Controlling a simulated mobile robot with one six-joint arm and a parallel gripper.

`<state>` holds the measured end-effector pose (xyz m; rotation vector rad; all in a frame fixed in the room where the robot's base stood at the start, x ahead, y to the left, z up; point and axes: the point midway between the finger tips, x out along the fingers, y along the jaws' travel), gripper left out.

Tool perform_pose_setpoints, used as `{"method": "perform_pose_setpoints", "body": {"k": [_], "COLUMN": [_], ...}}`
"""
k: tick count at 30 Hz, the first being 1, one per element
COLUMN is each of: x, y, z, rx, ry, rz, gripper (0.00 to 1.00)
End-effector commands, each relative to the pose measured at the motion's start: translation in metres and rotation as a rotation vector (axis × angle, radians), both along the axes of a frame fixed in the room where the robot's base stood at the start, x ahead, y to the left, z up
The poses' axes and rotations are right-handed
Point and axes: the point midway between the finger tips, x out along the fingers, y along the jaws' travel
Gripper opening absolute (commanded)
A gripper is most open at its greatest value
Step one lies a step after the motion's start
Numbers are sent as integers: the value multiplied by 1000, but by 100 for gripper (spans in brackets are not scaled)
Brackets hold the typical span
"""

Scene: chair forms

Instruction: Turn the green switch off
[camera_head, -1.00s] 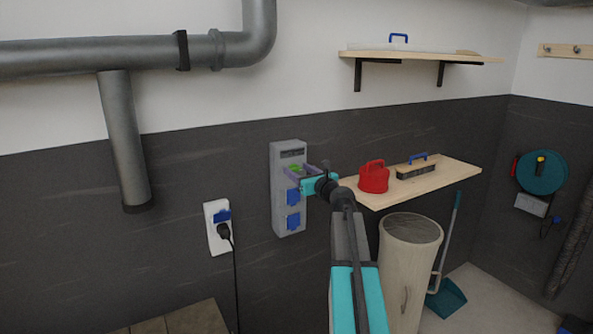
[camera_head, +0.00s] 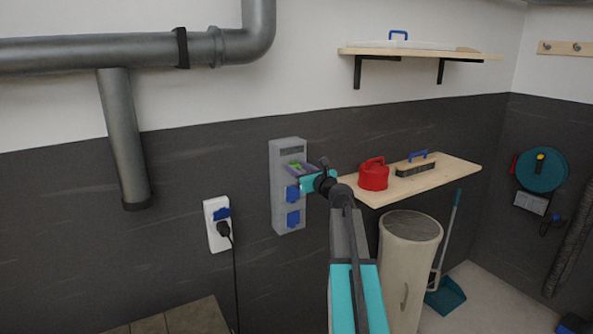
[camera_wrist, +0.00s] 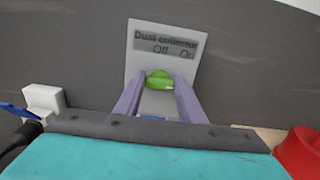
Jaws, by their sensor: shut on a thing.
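The green switch (camera_wrist: 160,79) sits on a grey wall panel (camera_wrist: 146,28) labelled "Dust collector", with "Off" and "On" printed above the switch. In the wrist view the switch appears below the word "Off". My gripper (camera_wrist: 158,96) has one purple finger on each side of the switch and is shut on it. In the head view my gripper (camera_head: 297,170) is at the upper part of the panel, and only a little green (camera_head: 295,165) shows past the fingers. I cannot tell exactly which way the switch points.
Two blue socket covers (camera_head: 293,219) are on the panel below my gripper. A white outlet with a black plug (camera_head: 223,230) is to the left. A shelf (camera_head: 452,171) with a red can (camera_head: 373,175) and a brush (camera_head: 415,168) is to the right, above a bin (camera_head: 405,270).

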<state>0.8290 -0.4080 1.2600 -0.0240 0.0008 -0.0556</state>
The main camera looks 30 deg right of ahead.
Motion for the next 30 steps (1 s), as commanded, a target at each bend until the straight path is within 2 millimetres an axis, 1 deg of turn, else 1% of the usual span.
{"method": "perform_pose_setpoints", "body": {"k": [5,11,30], "x": [1,1,1], "y": [1,1,3], "z": [-3,-3,-5], "rx": [-63,-189,-769], "ry": [4,9,40], "rz": [4,3,-1], "gripper": [14,14,14]}}
